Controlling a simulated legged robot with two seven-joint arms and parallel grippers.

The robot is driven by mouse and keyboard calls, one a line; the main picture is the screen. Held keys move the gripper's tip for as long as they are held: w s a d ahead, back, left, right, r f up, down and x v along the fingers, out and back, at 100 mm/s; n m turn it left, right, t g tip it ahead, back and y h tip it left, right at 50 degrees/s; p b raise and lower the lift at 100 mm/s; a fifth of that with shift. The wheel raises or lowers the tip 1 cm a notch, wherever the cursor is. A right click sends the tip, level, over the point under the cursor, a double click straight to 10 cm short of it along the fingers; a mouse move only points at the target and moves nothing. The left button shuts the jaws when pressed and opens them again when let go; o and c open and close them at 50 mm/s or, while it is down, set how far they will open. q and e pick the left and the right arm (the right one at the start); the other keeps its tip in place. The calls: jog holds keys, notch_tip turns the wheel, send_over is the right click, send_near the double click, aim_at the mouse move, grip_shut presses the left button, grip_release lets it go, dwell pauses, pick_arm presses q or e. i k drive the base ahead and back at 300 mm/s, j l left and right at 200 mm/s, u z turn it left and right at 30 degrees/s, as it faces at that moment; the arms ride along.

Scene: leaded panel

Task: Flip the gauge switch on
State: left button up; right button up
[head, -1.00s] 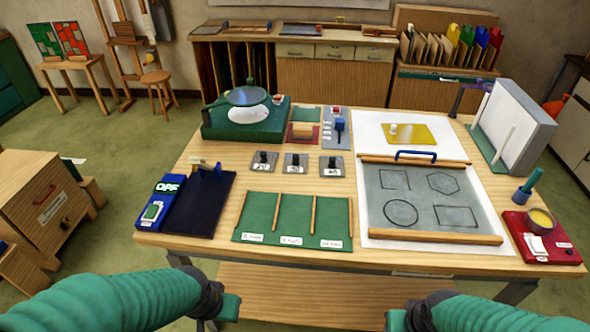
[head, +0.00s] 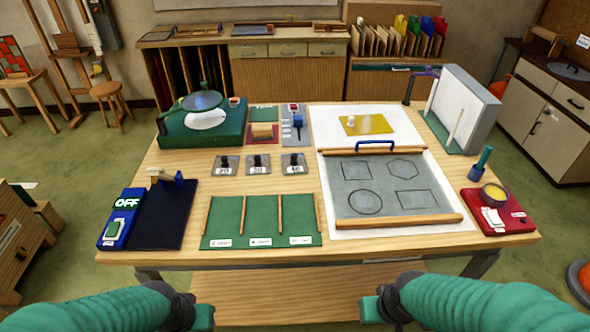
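The gauge is a blue box (head: 108,240) at the table's left front corner, joined to a dark navy pad (head: 160,218). Its display (head: 127,203) reads OFF. A green rocker switch (head: 114,229) sits on the box just below the display. My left gripper (head: 203,317) is at the bottom of the head view, in front of the table, to the right of and nearer than the gauge. My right gripper (head: 371,308) is also low in front of the table, far from the gauge. Neither touches the switch; their finger gaps cannot be made out.
A green tray (head: 230,228) with wooden dividers lies right of the pad. Small weights (head: 258,163) stand behind it. A grey pattern board (head: 390,187) and a red base with a yellow-topped cup (head: 497,212) are further right. The wooden table edge (head: 330,253) lies before my grippers.

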aim_at(112, 230)
jog(key=u, duration=1.3)
